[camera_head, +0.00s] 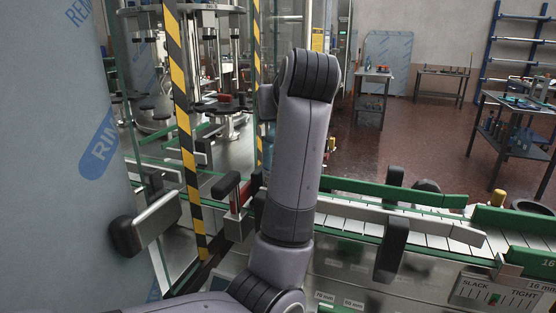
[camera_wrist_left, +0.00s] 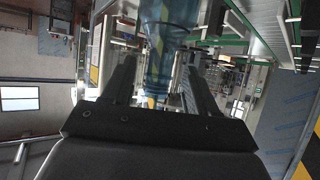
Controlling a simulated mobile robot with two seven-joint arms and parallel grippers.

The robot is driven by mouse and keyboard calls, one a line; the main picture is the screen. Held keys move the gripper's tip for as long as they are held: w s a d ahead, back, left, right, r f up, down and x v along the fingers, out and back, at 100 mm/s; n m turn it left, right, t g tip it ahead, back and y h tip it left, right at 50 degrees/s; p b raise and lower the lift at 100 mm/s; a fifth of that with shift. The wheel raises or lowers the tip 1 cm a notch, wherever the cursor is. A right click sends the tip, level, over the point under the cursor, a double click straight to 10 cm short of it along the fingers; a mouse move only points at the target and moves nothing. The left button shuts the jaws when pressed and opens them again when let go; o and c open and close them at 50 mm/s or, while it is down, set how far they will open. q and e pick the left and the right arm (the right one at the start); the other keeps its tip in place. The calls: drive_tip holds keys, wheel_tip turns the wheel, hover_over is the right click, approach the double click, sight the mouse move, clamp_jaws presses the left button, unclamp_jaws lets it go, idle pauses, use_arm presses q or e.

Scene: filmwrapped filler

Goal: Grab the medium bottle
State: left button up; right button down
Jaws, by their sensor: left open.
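A translucent blue bottle (camera_wrist_left: 166,42) shows at the top middle of the left wrist view, its upper part cut off by the frame. Its size compared with other bottles cannot be told. My left gripper (camera_wrist_left: 158,72) is open, with one dark finger on each side of the bottle in that view. I cannot tell how deep the bottle sits between the fingers. In the head view my left arm stands in the middle and hides its gripper. A small bluish patch (camera_head: 266,132) shows just left of the arm; I cannot tell whether it is the bottle. My right gripper is not in view.
A conveyor with green rails (camera_head: 392,193) runs to the right of my arm. A yellow-black striped post (camera_head: 184,125) and glass panels stand close on the left, before the filling machine (camera_head: 222,100). A film-wrapped panel (camera_head: 60,170) fills the far left. Open red floor (camera_head: 430,135) lies beyond.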

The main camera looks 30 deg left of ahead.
use_arm(q)
drive_tip(key=x, duration=0.3)
drive_tip(key=shift+w+a+f, duration=0.15)
drive_tip(key=shift+c, duration=0.3)
clamp_jaws()
